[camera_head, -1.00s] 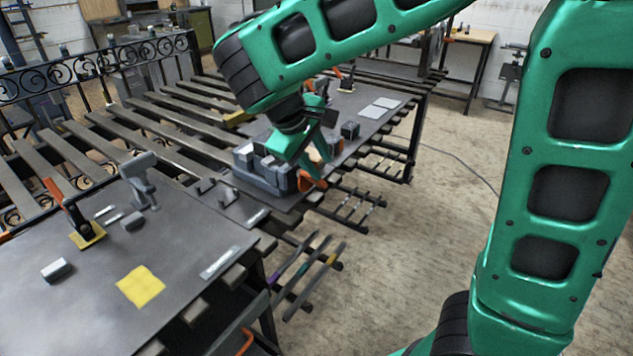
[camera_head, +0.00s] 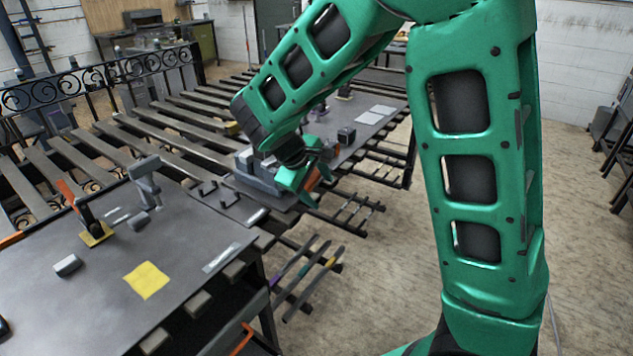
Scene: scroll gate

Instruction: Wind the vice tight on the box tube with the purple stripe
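The grey vice (camera_head: 261,176) stands on the dark bench, partly hidden behind my forearm and gripper. Its orange handle (camera_head: 312,180) is at its right end. My gripper (camera_head: 318,189) is at this handle, with green fingers on either side of it. I cannot tell whether the fingers press on it. The jaws and anything between them are mostly hidden. A dark bar with a purple stripe (camera_head: 281,274) lies among several bars jutting from the lower rack, in front of and below the vice.
A nearer bench (camera_head: 100,290) holds a yellow sheet (camera_head: 147,280), an orange-handled clamp (camera_head: 88,218) and small grey blocks. A dark block (camera_head: 346,135) sits right of the vice. Slatted racks (camera_head: 350,208) jut towards the open floor. My arm covers the right-centre.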

